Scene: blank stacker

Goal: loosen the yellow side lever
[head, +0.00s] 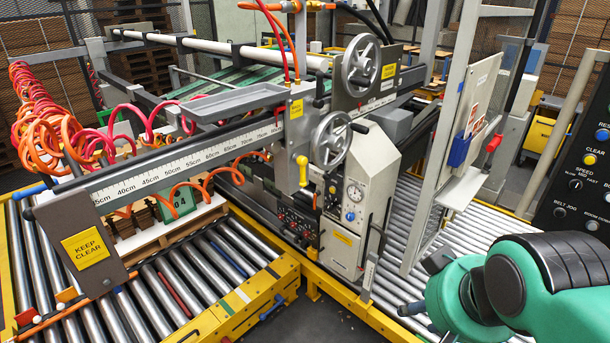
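A lever with a yellow grip (302,168) hangs on the front of a grey clamp block on the measuring rail, left of the lower handwheel. It points roughly downward. My green and black arm fills the lower right, well away from both levers. Dark pieces (424,285) show beside my green wrist and may be parts of my gripper. Its fingers are mostly hidden, and I cannot tell their opening. Nothing touches either lever.
Two handwheels (361,65) and a pale control box (356,200) with a gauge stand right of the rail. Coiled orange and red hoses hang at the left. Roller conveyors (180,290) lie below.

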